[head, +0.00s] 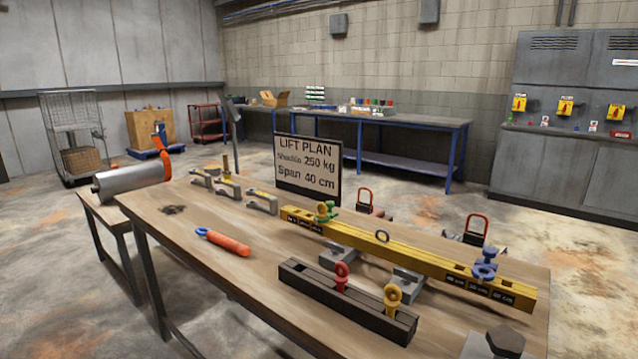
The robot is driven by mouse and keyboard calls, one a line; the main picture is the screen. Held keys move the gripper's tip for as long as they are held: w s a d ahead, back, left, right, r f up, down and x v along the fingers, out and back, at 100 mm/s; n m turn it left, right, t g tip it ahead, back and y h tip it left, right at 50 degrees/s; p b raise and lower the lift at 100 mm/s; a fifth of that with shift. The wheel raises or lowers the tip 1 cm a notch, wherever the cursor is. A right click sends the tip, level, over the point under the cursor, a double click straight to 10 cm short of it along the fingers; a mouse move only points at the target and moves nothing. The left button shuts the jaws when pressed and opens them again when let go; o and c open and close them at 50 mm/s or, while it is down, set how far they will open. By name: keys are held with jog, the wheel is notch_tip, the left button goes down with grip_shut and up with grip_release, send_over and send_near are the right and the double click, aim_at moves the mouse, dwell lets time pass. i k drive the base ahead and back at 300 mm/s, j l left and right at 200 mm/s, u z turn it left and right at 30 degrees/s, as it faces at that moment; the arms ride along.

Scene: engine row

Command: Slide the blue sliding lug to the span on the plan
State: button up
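The blue sliding lug (485,264) sits upright on the right part of the yellow beam (420,259), above a row of dark labels on the beam's side. The labels are too small to read surely, so I cannot tell which span it stands at. A green lug (327,211) with a yellow ring sits near the beam's left end. The dark plan board (308,167) behind the beam reads "LIFT PLAN, Shackle 250 kg, Span 40 cm". My gripper is not in view.
The beam rests on grey stands (408,283). An orange-handled tool (226,242) lies at left; grey pieces (228,190) stand behind. A dark hexagonal block (505,340) is at the front right.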

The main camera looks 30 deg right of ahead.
aim_at(485, 265)
jog(key=l+z, duration=0.7)
jog(key=i+l+z, duration=0.1)
jog(key=l+z, duration=0.25)
